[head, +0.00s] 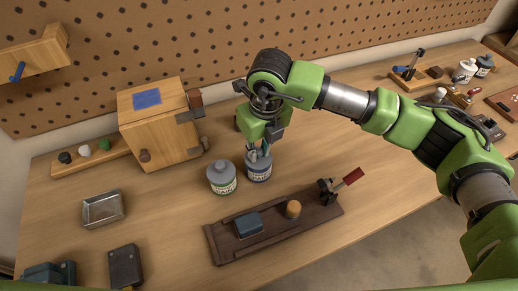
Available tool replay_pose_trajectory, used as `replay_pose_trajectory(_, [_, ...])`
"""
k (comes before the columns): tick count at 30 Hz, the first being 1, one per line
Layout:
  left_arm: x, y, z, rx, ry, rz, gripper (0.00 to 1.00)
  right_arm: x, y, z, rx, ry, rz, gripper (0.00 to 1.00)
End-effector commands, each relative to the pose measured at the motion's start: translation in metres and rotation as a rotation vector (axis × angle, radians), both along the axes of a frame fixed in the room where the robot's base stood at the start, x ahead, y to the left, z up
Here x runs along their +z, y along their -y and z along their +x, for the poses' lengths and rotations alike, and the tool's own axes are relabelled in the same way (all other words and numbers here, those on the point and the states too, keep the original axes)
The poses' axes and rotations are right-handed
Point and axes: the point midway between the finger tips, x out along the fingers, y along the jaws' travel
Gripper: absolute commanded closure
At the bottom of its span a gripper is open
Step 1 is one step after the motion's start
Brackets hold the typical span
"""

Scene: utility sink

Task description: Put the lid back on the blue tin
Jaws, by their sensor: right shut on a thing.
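The blue-grey tin (258,169) with a pale label stands upright on the wooden bench near the middle. My right gripper (260,150) reaches down directly over it, with its fingers closed on what appears to be the lid at the tin's top. The fingers mostly hide the lid, and I cannot tell whether it touches the rim. A similar grey tin (222,178) with a label and a raised top stands just to the left, close beside it. My left gripper is not in view.
A wooden box (160,125) stands behind on the left. A dark wooden fixture (222,244) with a blue-grey block, a cork-coloured cylinder and a red-handled clamp (345,182) lies in front. A metal tray (103,209) is at left. Bench space right of the tins is clear.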

Motion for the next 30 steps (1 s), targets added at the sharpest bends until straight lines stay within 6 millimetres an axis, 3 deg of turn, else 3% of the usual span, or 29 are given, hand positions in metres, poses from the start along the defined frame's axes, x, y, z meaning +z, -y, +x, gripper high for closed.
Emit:
replay_pose_trajectory(28, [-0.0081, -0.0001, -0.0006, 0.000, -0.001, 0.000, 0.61, -0.0002, -0.0002, 0.0001, 0.000, 0.000, 0.000, 1.00])
replay_pose_trajectory(29, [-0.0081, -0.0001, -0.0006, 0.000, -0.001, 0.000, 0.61, -0.0002, -0.0002, 0.0001, 0.000, 0.000, 0.000, 0.76])
replay_pose_trajectory(30, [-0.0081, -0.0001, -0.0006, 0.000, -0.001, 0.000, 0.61, -0.0002, -0.0002, 0.0001, 0.000, 0.000, 0.000, 0.66])
